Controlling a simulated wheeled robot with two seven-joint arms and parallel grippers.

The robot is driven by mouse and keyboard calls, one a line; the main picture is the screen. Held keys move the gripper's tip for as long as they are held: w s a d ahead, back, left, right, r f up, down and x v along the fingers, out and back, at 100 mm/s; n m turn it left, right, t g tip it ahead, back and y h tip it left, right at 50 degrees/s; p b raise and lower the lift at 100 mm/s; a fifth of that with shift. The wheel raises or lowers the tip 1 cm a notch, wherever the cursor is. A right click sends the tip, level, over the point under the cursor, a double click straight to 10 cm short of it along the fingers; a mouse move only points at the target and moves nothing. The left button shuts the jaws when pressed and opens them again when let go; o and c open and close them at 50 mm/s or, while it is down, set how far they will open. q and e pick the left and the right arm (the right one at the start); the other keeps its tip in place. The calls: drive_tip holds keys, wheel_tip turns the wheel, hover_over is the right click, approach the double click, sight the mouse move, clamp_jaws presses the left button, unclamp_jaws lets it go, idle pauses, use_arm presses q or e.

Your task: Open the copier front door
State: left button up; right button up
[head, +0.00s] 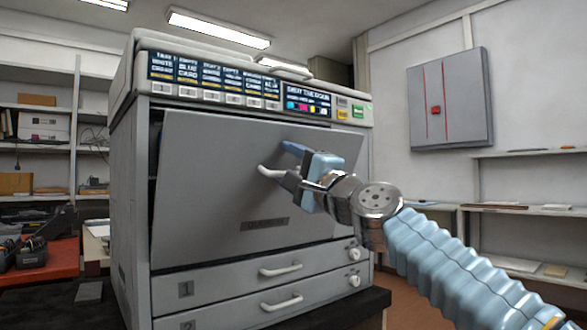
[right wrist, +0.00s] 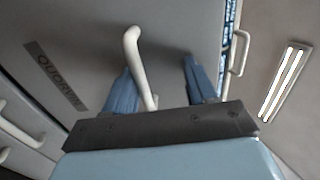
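The copier's grey front door (head: 215,185) leans outward at its top, with a dark gap along its left edge, so it stands partly open. A white bar handle (head: 268,172) sits on the door's upper middle. My right gripper (head: 284,162) is at the handle, its blue fingers near the door face. In the right wrist view the fingers (right wrist: 160,82) are wide apart. The white handle (right wrist: 133,50) runs beside the left finger there, and free space lies between it and the right finger; I cannot tell whether they touch. My left gripper is not in view.
Two drawers with white handles (head: 281,270) lie below the door. A labelled control strip (head: 240,88) runs above it. A red-topped table (head: 60,262) with dark bins stands at left. A grey wall cabinet (head: 450,100) and shelves are at right.

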drive_tip(key=shift+o, duration=0.8)
drive_tip(key=shift+s, duration=0.1)
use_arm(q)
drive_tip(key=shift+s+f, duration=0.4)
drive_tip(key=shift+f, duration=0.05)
use_arm(e)
drive_tip(key=shift+f, duration=0.15)
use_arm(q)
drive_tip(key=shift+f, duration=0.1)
use_arm(e)
drive_tip(key=shift+f, duration=0.15)
use_arm(q)
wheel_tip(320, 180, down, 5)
drive_tip(key=b, duration=0.5)
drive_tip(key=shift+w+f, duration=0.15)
use_arm(e)
drive_tip(key=v, duration=0.9)
drive_tip(key=shift+s+d, duration=0.3)
